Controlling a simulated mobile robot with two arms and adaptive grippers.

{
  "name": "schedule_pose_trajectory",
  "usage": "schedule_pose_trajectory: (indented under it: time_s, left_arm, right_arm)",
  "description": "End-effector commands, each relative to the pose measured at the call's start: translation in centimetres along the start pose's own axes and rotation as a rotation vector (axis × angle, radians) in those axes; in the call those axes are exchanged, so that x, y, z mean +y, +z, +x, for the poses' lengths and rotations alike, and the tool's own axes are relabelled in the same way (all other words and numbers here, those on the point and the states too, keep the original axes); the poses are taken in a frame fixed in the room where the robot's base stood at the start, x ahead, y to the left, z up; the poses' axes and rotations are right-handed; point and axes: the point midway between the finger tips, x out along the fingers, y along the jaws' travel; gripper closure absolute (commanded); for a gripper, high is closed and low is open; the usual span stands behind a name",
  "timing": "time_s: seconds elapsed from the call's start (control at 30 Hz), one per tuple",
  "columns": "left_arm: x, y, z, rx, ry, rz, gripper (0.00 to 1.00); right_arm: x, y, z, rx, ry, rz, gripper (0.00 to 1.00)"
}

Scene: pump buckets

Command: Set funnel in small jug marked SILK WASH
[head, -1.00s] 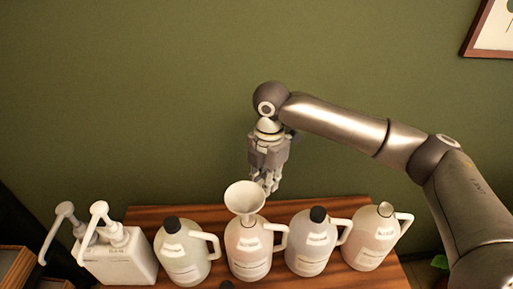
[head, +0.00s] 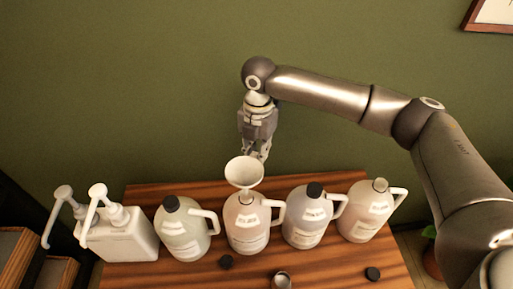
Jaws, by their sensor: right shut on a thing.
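A white funnel (head: 244,172) with its wide mouth facing up sits over the neck of a white handled jug (head: 247,222), second from left in the row. Its lower end meets the jug's neck; how far its stem reaches inside is hidden. My right gripper (head: 256,153) comes down from above and behind the funnel, its fingers at the far rim, shut on the funnel. The label writing is too small to read, so I cannot tell which jug is marked SILK WASH. My left gripper is not in view.
Similar jugs stand beside it: capped ones at left (head: 183,232) and right (head: 311,220), an uncapped one at far right (head: 367,213). A white pump container (head: 120,238) stands at far left. Loose black caps (head: 226,262) (head: 372,274) and a small container (head: 281,281) are in front.

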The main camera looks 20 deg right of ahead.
Motion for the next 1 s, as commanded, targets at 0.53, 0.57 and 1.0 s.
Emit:
schedule_pose_trajectory:
  time_s: [0.53, 0.57, 1.0]
  left_arm:
    - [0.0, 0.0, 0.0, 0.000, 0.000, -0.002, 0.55]
    - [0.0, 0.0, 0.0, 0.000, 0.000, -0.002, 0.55]
    - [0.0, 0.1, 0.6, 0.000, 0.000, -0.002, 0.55]
  right_arm:
    - [0.1, 0.1, 0.0, -0.001, 0.001, 0.001, 1.00]
    - [0.1, 0.1, 0.0, -0.001, 0.001, 0.001, 1.00]
    - [0.0, 0.2, 2.5, 0.001, 0.001, 0.001, 1.00]
